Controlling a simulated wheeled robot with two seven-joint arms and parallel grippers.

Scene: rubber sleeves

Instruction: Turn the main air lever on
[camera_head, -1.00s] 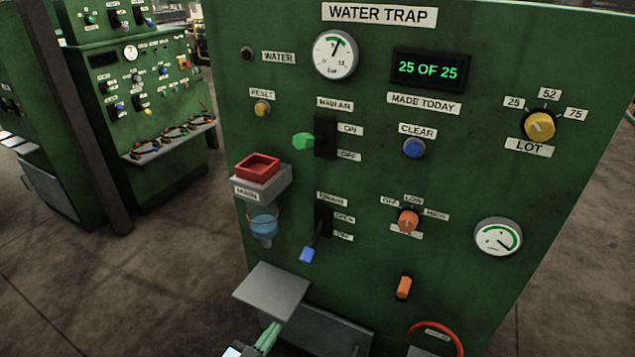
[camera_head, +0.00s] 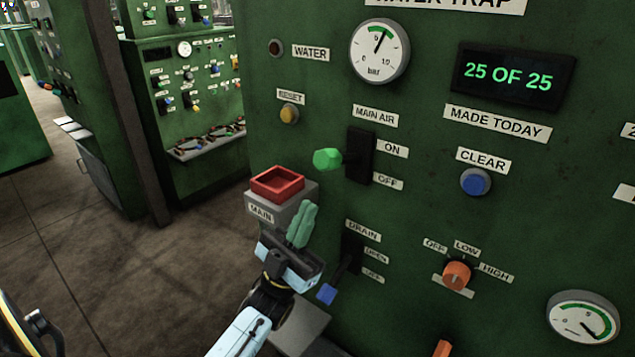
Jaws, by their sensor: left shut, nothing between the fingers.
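The main air lever has a green knob (camera_head: 328,159) on a short stem, sticking out of a black slot plate (camera_head: 360,156) under the MAIN AIR label. ON is marked at the plate's upper right and OFF at its lower right. The knob stands out toward me and left of the plate; I cannot tell its exact setting. My left gripper (camera_head: 309,207) has its green fingers shut and empty, pointing up. It is below and slightly left of the knob, apart from it, in front of the MAIN box's lower right part. My right gripper is not in view.
The grey MAIN box (camera_head: 262,198) with a red square top (camera_head: 277,184) is just left of my fingers. The drain lever's blue handle (camera_head: 327,294) hangs low to the right of my gripper. A grey shelf (camera_head: 300,330) juts out below. Open floor lies left.

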